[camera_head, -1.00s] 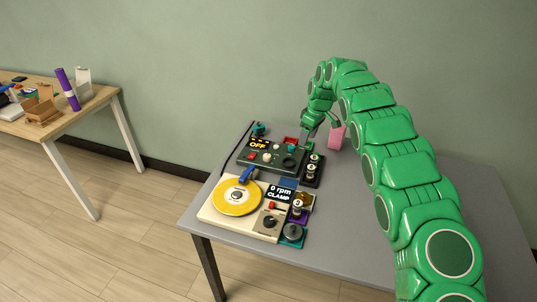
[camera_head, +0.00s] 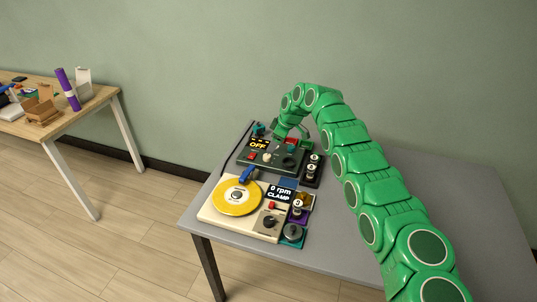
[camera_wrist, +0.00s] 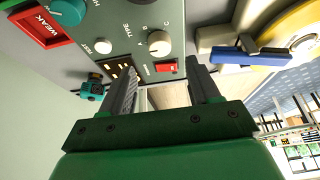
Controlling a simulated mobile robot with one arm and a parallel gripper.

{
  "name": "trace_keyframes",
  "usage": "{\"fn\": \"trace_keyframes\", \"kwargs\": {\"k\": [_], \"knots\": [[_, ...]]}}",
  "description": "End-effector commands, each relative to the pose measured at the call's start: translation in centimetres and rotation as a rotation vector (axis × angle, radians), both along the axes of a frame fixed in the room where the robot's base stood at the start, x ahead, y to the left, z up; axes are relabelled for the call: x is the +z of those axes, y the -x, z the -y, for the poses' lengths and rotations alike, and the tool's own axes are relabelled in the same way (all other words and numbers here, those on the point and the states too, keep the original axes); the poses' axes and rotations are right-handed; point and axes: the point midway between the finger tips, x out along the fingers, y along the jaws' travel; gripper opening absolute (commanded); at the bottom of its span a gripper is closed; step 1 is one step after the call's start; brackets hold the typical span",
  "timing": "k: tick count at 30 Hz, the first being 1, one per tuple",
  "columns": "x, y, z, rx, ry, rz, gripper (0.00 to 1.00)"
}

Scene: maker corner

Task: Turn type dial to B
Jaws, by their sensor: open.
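The type dial is a round white knob (camera_wrist: 159,43) on a dark green panel (camera_wrist: 195,14), with the letters A, B and C beside it in the wrist view. I cannot tell surely which letter its mark faces. It appears small and pale in the head view (camera_head: 267,157). My gripper (camera_wrist: 162,76) is open and empty. Its two fingers reach towards the panel on either side of the dial's line, apart from the knob. In the head view my gripper (camera_head: 282,137) hangs over the back part of the panel.
A red switch (camera_wrist: 166,68) sits close to the dial, and a white button (camera_wrist: 103,47) and a teal knob (camera_wrist: 67,11) are on the same panel. A cream machine with a yellow disc (camera_head: 237,198) stands in front. The table's right side (camera_head: 440,180) is largely clear.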

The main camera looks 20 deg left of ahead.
Motion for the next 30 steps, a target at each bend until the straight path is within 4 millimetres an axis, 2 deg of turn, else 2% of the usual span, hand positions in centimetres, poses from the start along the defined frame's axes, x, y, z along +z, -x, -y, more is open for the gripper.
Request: {"fn": "trace_keyframes", "kwargs": {"k": [13,18,24,26,30], "knots": [[-5.4,0.0,-2.2,-0.001,0.002,-0.003,0.61],[-6.2,0.0,-2.5,-0.001,0.001,-0.002,0.61],[-6.3,0.0,-2.5,-0.002,0.001,-0.001,0.61],[-6.3,0.0,-2.5,-0.002,0.001,-0.001,0.55],[-6.3,0.0,-2.5,-0.002,0.001,-0.001,0.34]]}}
